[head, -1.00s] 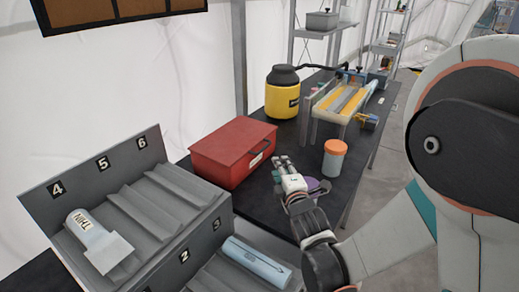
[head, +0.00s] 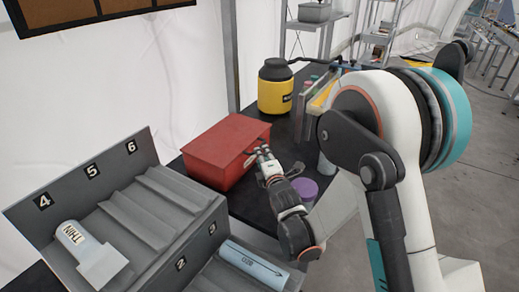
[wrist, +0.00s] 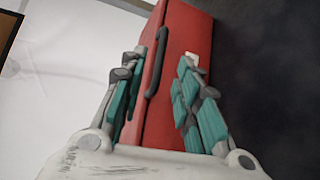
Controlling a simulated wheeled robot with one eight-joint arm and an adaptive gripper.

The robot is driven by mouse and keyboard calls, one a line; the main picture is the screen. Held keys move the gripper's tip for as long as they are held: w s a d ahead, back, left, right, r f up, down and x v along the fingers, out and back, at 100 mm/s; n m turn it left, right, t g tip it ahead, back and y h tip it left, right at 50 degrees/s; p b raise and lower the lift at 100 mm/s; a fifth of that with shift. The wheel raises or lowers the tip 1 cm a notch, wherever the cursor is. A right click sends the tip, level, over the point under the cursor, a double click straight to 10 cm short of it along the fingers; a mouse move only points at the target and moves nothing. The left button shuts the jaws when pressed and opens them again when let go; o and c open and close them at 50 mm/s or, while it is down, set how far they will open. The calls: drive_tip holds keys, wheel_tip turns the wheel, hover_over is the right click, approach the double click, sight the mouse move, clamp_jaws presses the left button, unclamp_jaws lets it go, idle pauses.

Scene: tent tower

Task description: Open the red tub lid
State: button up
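The red tub (head: 222,152) sits shut on the black table, its lid flat on top. In the wrist view the red tub (wrist: 180,75) fills the middle, with a dark handle (wrist: 157,62) along its edge. My gripper (head: 263,152) is at the tub's right front side in the head view. In the wrist view my gripper (wrist: 163,85) is open, one finger on each side of the tub's handle edge. I cannot tell whether the fingers touch the tub. Part of the tub's front is hidden behind my gripper.
A grey stepped rack (head: 150,205) with numbered slots holds pale cylinders in front of the tub. A yellow jar (head: 275,92) with a black lid stands behind it. A purple-lidded container (head: 303,190) stands close to the right of my gripper.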

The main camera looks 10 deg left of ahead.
drive_tip(key=x, duration=0.6)
drive_tip(key=shift+b, duration=0.4)
drive_tip(key=shift+s, duration=0.1)
clamp_jaws()
